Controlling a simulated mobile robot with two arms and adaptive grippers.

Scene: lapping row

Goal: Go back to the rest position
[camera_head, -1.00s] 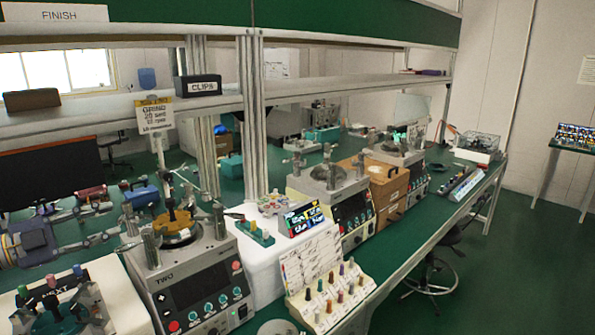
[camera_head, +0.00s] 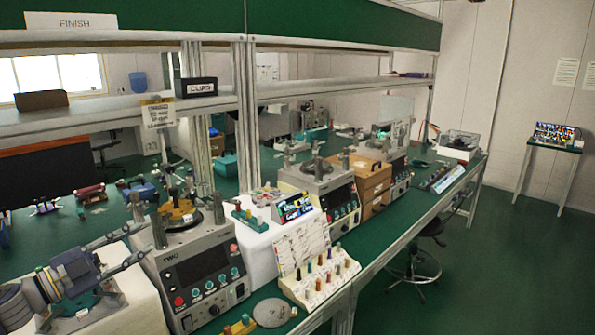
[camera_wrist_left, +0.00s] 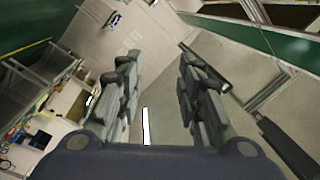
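My left gripper (camera_head: 143,243) is at the lower left of the head view. Its two fingers are spread apart and point up and to the right, with nothing between them. They are in front of the grey TWU lapping machine (camera_head: 198,262); I cannot tell whether they touch it. In the left wrist view, the same gripper (camera_wrist_left: 157,52) shows both fingers apart with an empty gap and pale wall or floor beyond. My right gripper is in neither view.
The green bench (camera_head: 375,238) runs from front left to back right with several machines. A sloped rack of coloured pegs (camera_head: 318,285) and a round plate (camera_head: 271,312) are near its front edge. A stool (camera_head: 415,262) stands beside it.

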